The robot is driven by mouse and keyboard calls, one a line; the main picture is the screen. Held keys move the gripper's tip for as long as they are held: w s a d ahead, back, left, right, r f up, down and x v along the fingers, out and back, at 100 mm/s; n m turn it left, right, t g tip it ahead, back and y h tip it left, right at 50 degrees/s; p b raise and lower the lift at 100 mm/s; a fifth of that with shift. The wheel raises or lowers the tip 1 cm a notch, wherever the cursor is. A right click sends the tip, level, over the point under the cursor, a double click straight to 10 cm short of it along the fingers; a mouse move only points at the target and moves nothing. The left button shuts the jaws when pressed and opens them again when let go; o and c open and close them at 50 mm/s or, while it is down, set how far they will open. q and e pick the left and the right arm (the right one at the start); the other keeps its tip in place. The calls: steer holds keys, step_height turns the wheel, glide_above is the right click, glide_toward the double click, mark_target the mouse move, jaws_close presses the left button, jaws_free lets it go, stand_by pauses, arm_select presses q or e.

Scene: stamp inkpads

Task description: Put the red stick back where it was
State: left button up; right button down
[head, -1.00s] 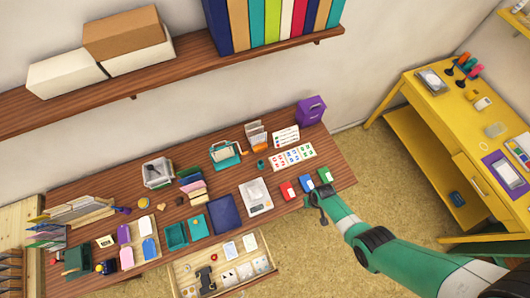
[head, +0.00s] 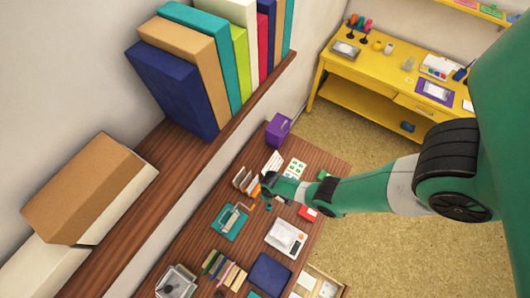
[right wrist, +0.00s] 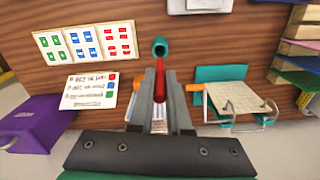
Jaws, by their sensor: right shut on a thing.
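My right gripper (right wrist: 159,95) is shut on the red stick (right wrist: 159,82), which stands between the fingers in the right wrist view. The stick's far end is close to a small round teal cup (right wrist: 160,46); I cannot tell whether it is inside the cup or only in front of it. In the head view my right gripper (head: 268,183) is over the back right part of the wooden table (head: 205,247), and the stick is hidden there. My left gripper is not in view.
A purple box (head: 278,130) stands at the table's far end. A coloured stamp sheet (right wrist: 88,45) and a white card (right wrist: 88,92) lie opposite. A scale (head: 286,238) is nearer.

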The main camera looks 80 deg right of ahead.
steer(key=shift+f+b, duration=4.3)
steer(key=shift+f, duration=0.55)
steer(key=c, duration=0.9)
jaws_free()
steer(key=shift+r, duration=0.1)
steer(key=shift+o, duration=0.2)
